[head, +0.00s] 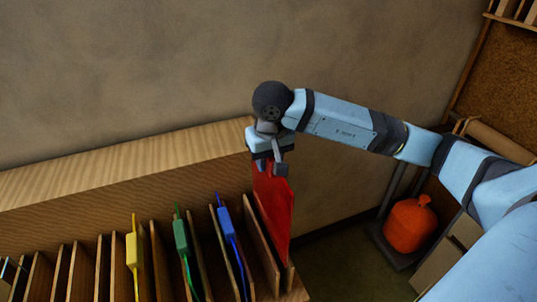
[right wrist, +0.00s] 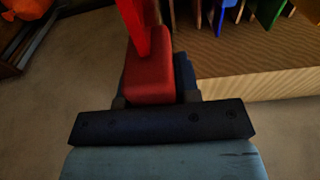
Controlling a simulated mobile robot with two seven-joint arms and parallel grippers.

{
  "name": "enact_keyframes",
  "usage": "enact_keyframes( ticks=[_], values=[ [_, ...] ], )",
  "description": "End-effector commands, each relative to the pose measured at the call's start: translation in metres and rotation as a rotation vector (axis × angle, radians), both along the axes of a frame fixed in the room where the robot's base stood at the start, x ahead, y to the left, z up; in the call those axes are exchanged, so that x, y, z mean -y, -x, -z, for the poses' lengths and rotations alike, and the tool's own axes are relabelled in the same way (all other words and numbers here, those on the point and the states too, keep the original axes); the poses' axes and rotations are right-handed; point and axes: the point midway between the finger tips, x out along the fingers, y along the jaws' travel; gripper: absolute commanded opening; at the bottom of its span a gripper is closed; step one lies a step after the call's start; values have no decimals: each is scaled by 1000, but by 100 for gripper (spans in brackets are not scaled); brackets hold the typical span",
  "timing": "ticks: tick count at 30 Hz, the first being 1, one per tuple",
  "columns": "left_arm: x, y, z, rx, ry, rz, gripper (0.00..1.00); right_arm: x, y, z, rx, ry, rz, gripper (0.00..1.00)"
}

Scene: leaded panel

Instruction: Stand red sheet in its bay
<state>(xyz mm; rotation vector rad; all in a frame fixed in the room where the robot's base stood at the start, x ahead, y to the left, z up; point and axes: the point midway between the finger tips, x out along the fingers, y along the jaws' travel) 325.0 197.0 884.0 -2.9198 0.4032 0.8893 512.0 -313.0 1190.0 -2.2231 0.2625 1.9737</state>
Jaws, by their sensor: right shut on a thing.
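The red sheet (head: 275,212) hangs upright at the right end of the wooden rack (head: 305,293), just right of the last tall divider in view. My right gripper (head: 270,168) is above the rack's back right corner, shut on the sheet's upper end. In the right wrist view a red block-like grip (right wrist: 150,75) sits between the jaws, with the red sheet (right wrist: 133,16) beyond it. I cannot tell whether the sheet's lower edge rests in the end bay. My left gripper is not in view.
Blue (head: 226,222), green (head: 181,238) and yellow (head: 132,252) sheets stand in bays to the left, between wooden dividers (head: 262,240). A wall is close behind the rack. An orange container (head: 410,226) stands at the right, with open floor (head: 345,265) between.

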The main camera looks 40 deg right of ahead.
Motion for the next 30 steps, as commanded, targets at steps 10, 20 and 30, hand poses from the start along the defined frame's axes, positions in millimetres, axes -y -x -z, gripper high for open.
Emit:
enact_keyframes(
  ticks=[10, 20, 30],
  values=[
    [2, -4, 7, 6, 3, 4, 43, 0, 0, 29, 2, 0, 0, 1],
    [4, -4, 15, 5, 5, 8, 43, 0, 0, 56, 3, -1, 0, 1],
    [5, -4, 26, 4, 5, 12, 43, 0, 0, 85, 1, -1, 0, 1]
  ],
)
